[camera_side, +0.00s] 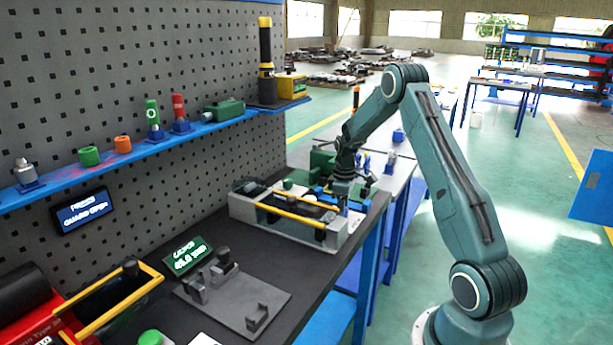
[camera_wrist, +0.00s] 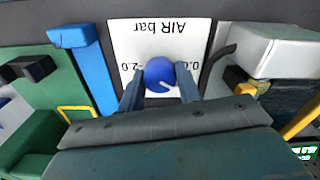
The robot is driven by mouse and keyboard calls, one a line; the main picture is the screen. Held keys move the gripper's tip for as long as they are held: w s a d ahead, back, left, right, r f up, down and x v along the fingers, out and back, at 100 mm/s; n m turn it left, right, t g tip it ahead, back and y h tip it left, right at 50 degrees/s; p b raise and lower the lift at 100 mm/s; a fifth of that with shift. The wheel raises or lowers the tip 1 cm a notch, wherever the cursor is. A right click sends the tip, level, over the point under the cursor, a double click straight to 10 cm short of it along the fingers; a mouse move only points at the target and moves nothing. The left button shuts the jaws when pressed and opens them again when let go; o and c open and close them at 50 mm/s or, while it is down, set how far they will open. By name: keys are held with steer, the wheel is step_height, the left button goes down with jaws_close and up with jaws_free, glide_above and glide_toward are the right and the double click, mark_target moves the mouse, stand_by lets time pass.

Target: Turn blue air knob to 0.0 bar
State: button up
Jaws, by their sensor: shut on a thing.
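The blue air knob (camera_wrist: 159,74) shows in the wrist view, in front of a white panel (camera_wrist: 150,36) marked "AIR bar". The panel reads upside down in this view, with "-2.0" left of the knob and "0.0", partly covered, at its right. A pale pointer line on the knob slants towards its lower right side. My gripper (camera_wrist: 159,86) has one finger on each side of the knob and is shut on it. In the side view my gripper (camera_side: 342,203) is low at the bench's far end, and the knob is hidden there.
A grey fixture with yellow rails (camera_side: 297,219) stands beside my gripper. A blue upright part (camera_wrist: 88,62) and a green block (camera_wrist: 42,110) are left of the knob in the wrist view; a pale grey housing (camera_wrist: 270,50) is close at right. A grey plate (camera_side: 262,297) lies nearer on the bench.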

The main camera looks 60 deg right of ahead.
steer(key=n, duration=0.6)
steer(key=shift+n, duration=0.3)
stand_by(0.4)
steer(key=o, duration=1)
step_height(320, 180, up, 14)
stand_by(0.4)
